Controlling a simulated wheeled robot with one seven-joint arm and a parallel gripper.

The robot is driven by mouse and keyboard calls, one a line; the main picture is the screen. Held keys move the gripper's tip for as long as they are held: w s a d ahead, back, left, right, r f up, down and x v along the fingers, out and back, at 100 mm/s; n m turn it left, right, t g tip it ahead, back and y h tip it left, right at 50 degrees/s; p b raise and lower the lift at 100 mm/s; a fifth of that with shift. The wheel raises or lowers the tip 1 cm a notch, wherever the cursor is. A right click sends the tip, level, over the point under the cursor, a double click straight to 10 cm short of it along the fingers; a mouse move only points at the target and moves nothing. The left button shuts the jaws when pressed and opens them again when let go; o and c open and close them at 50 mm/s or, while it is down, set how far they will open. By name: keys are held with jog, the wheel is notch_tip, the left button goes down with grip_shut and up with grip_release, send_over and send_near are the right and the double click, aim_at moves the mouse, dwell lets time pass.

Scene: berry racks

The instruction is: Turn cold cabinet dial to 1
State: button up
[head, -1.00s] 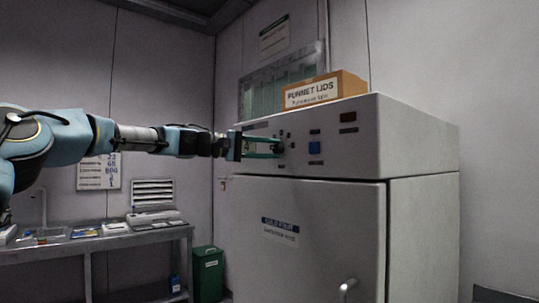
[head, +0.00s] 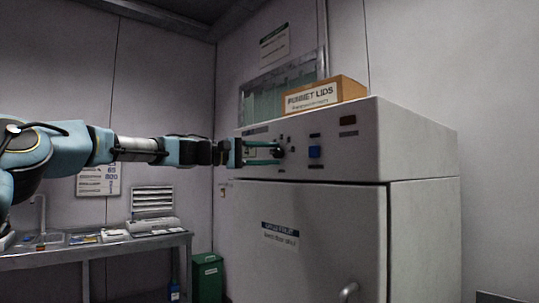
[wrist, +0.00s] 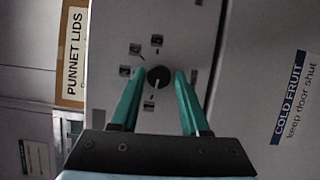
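The cold cabinet (head: 310,215) is a white unit with a control panel (head: 365,150) above its door. Its dial (wrist: 158,77) is a round black knob with a pale pointer mark, pointing down in the wrist view. My gripper (wrist: 159,74) is open, with one teal finger on each side of the dial and small gaps showing. In the head view my gripper (head: 281,153) reaches the panel from the left, and its fingers partly hide the dial.
A blue square (head: 315,152) sits on the panel right of the dial. A box marked PUNNET LIDS (head: 325,95) stands on top of the cabinet. The door handle (head: 348,291) is low on the door. A bench (head: 95,247) and green bin (head: 208,278) are at left.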

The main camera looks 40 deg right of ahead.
jog(key=shift+o, duration=1.4)
jog(key=b+v, duration=0.3)
jog(key=v, duration=0.8)
